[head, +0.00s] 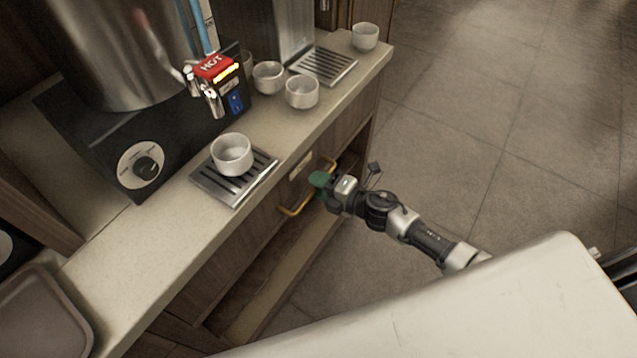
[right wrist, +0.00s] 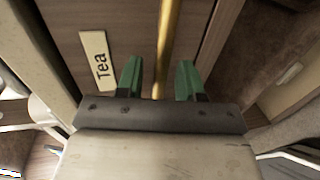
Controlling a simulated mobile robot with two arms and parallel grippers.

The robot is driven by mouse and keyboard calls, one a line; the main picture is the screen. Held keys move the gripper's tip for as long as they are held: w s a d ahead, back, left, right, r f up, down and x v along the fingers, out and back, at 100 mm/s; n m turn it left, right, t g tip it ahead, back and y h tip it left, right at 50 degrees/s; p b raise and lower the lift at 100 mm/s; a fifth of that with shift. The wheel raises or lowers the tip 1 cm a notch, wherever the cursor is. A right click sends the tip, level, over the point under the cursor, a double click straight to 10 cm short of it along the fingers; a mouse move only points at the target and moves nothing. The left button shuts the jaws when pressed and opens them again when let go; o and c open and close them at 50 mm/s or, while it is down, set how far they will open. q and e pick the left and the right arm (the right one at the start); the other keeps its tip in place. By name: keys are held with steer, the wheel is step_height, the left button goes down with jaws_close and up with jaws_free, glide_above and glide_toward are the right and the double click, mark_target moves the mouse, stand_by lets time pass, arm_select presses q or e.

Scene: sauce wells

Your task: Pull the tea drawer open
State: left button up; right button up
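The tea drawer (head: 270,222) is the wooden front under the counter edge in the head view, and it looks shut. Its white "Tea" label (right wrist: 96,60) is readable in the right wrist view. A long brass bar handle (head: 296,209) runs along the drawer front. My right gripper (head: 318,182) is at the middle of the handle. In the right wrist view the handle (right wrist: 168,45) passes between the green fingertips (right wrist: 158,75), with a gap on both sides, so the gripper is open around it. My left gripper is not in view.
The counter (head: 150,230) carries a drip tray with a white cup (head: 232,154), more cups, and a steel urn (head: 115,50) with a red HOT tap (head: 213,67). An open shelf (head: 262,295) lies below the drawer. The tiled floor (head: 490,120) to the right is clear.

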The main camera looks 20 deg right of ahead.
steer(key=shift+w+a, duration=0.15)
steer(key=shift+w, duration=0.05)
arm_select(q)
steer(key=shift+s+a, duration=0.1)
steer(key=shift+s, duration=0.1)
arm_select(e)
jaws_close()
steer(key=shift+f, duration=0.1)
